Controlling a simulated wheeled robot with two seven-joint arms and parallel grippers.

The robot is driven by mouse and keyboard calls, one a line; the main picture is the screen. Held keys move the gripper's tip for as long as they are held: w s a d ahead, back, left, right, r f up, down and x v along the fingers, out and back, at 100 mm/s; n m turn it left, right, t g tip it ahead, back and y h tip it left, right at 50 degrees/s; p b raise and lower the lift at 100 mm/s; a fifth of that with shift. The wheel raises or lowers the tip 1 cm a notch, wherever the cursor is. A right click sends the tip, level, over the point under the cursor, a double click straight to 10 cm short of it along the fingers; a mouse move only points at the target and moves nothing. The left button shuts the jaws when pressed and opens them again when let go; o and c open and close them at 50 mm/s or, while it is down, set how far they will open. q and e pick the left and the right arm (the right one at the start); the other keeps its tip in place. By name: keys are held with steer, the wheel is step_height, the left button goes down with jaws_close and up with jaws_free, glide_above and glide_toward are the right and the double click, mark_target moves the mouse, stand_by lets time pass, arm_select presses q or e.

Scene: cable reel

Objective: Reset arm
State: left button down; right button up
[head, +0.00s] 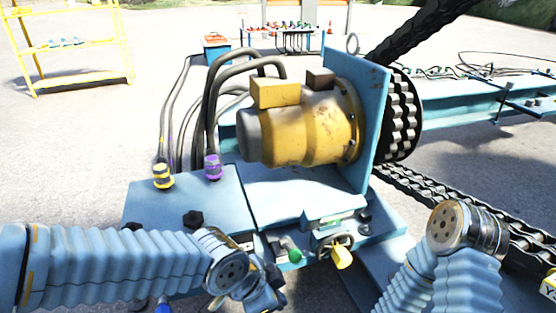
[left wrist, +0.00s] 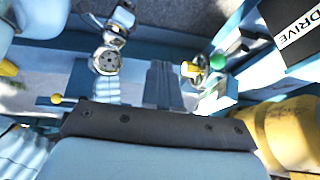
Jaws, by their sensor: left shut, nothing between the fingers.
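My left arm comes in from the left in the head view and ends low in the middle, in front of the blue machine base (head: 290,190). Its gripper is hard to make out there. In the left wrist view my left gripper (left wrist: 163,82) shows as grey fingers, shut and empty. A green knob (head: 294,255) and a yellow-handled valve (head: 341,256) sit on the base's front, just right of the left arm's end. Both also show in the left wrist view, right of the fingers. My right arm bends at the lower right; its gripper is out of view.
A yellow motor (head: 310,125) is mounted on a blue plate (head: 362,120) above the base. Black hoses (head: 210,110) rise at its left. A chain (head: 440,192) runs to the right. A yellow rack (head: 75,45) stands far left, with open ground before it.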

arm_select(q)
steer(key=w+a+f+n+g+p, duration=0.1)
steer(key=a+f+n+p, duration=0.1)
steer(key=f+n, duration=0.3)
steer(key=w+a+f+n+p, duration=0.2)
steer(key=f+n, duration=0.1)
steer(key=f, duration=0.5)
steer(key=s+a+f+n+p, duration=0.1)
steer(key=s+a+f+n, duration=0.2)
steer(key=f, duration=0.3)
steer(key=s+a+f+n+g+p, duration=0.1)
steer(key=s+a+f+n+p, duration=0.1)
steer(key=f, duration=0.4)
steer(key=s+a+n, duration=0.1)
steer(key=a+n, duration=0.1)
steer(key=shift+n+y, duration=0.3)
arm_select(e)
step_height(320, 180, up, 8)
steer(key=shift+s+a+f, duration=0.2)
steer(key=shift+a+f, duration=0.05)
steer(key=shift+a, duration=0.2)
steer(key=shift+o, duration=0.3)
